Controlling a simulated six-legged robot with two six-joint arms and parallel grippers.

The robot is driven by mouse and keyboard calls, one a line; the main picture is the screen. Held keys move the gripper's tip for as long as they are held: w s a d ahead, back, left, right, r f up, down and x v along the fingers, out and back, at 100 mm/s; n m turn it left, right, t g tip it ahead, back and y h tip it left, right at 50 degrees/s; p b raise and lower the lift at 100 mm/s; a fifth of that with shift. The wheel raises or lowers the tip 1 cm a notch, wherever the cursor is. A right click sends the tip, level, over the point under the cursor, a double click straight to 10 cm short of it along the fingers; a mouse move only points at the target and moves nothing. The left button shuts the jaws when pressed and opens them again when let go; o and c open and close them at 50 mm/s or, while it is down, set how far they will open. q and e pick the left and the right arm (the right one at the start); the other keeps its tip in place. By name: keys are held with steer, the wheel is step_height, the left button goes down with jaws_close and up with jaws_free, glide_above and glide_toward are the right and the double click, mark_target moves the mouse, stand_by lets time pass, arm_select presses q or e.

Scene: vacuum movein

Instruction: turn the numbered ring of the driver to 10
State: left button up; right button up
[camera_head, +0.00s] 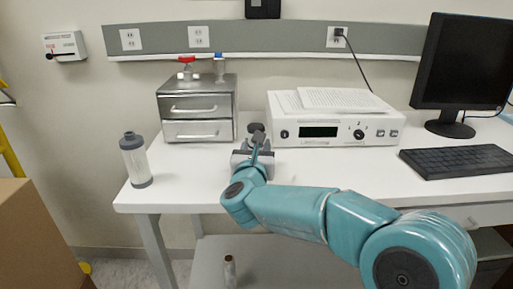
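I cannot make out a driver with a numbered ring for certain in the head view. My teal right arm comes in from the right, and its grey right gripper (255,153) is over the white table (190,180), just left of the white instrument. A small dark grey thing (256,130) shows at the gripper's far end; I cannot tell whether it is part of the gripper, held by it or behind it. The wrist hides the fingertips, so their opening does not show. My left gripper is not in view.
A white instrument (330,133) with papers on top stands behind the wrist. A metal drawer box (197,108) stands at the back left, a grey-capped clear cylinder (136,163) at the left edge. A keyboard (458,161) and monitor (466,65) are right. The front left tabletop is clear.

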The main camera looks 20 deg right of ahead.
steer(key=shift+r, duration=0.1)
stand_by(0.7)
steer(key=o, duration=1)
steer(key=b+v, duration=0.2)
steer(key=v, duration=1.4)
steer(key=shift+s, duration=0.2)
